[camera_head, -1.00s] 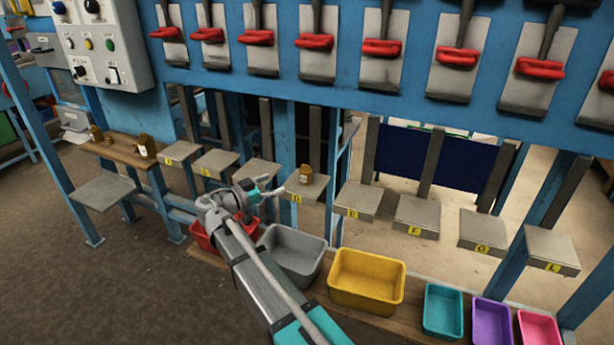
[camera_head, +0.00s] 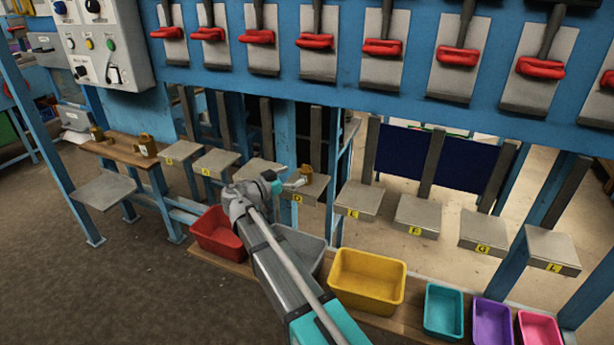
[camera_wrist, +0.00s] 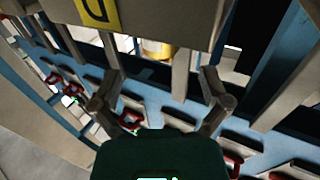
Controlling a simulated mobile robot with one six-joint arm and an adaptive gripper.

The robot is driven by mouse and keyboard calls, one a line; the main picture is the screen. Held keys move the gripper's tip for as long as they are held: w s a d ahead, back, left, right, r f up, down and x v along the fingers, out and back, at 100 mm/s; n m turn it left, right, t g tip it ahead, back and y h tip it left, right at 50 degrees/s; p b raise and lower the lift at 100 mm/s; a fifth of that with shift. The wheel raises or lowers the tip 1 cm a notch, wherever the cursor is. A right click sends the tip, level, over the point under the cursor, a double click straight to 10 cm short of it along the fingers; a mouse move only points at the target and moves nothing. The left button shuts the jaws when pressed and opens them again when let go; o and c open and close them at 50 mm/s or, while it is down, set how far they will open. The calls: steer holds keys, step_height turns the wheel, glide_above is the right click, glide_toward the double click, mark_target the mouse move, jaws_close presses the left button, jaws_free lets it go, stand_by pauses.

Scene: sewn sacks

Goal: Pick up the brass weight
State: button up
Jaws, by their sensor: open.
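The brass weight (camera_head: 306,169) stands on the grey shelf marked D (camera_head: 318,186), mostly hidden behind my gripper in the head view. In the wrist view a gold-coloured piece with a pale band (camera_wrist: 157,50), which looks like the weight, shows partly past the edge of the D shelf (camera_wrist: 150,18). My gripper (camera_head: 297,183) is at the front of this shelf, in front of the weight. In the wrist view its two fingers (camera_wrist: 160,88) are spread apart with nothing between them. I cannot tell the exact gap to the weight.
More brass-coloured weights (camera_head: 147,145) stand on a wooden shelf (camera_head: 120,150) at the left. Other lettered shelves (camera_head: 357,200) flank D. Coloured bins, including a yellow one (camera_head: 367,300), stand below. Blue posts and red-handled levers (camera_head: 318,41) frame the space above.

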mark_target(305, 171)
steer(key=shift+x, duration=2.5)
steer(key=shift+f, duration=0.2)
jaws_close()
steer(key=shift+a+r, duration=0.1)
steer(key=shift+r, duration=0.1)
steer(key=shift+s+a+r+p, duration=0.1)
steer(key=shift+s+r+p, duration=0.25)
steer(key=shift+p, duration=0.1)
step_height(305, 171, up, 6)
steer(key=p, duration=0.6)
steer(key=s+a, duration=0.3)
steer(key=s, duration=0.6)
steer(key=s+a, duration=0.3)
steer(key=s, duration=0.6)
steer(key=shift+a, duration=0.25)
